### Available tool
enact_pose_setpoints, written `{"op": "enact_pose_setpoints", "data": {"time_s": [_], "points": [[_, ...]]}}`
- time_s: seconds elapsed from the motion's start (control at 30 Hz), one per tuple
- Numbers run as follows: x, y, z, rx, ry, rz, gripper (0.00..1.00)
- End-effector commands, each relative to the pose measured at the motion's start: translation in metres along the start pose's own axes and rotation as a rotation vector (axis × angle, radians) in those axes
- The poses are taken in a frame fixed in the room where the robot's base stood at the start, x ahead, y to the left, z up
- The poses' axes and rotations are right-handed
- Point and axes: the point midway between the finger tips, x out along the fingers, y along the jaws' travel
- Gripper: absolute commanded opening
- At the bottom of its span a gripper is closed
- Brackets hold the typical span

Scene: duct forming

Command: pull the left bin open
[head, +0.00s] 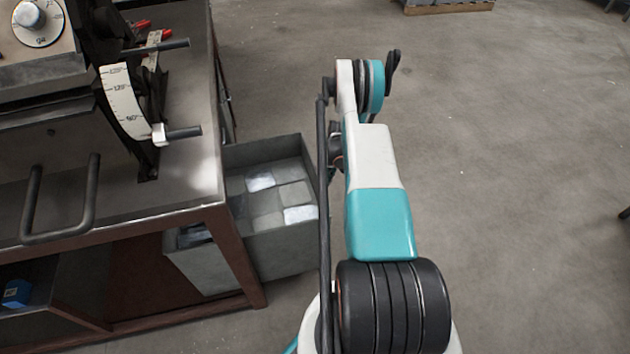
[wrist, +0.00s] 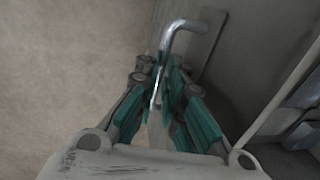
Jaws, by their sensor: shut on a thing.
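A grey open-topped bin (head: 285,248) sticks out from beneath the bench's right side in the head view, with several flat square pieces (head: 265,200) inside. The wrist view shows a grey bin wall (wrist: 235,65) with a bent metal handle (wrist: 185,25). My gripper (wrist: 162,75) is shut on this handle, its teal fingers on either side of the bar. In the head view my arm hides the gripper and the handle.
The metal bench (head: 190,190) stands at left, carrying a machine with a dial (head: 28,14) and an angle scale (head: 122,95). A small blue object (head: 16,293) lies on the lower shelf. The concrete floor (head: 520,200) at right is clear.

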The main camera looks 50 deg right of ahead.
Motion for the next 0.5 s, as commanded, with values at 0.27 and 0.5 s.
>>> {"op": "enact_pose_setpoints", "data": {"time_s": [0.27,0.5], "points": [[-0.0013,0.009,0.0004,0.001,-0.001,0.002,0.0],[-0.0013,0.0091,0.0002,0.001,0.0,0.002,0.0]]}}
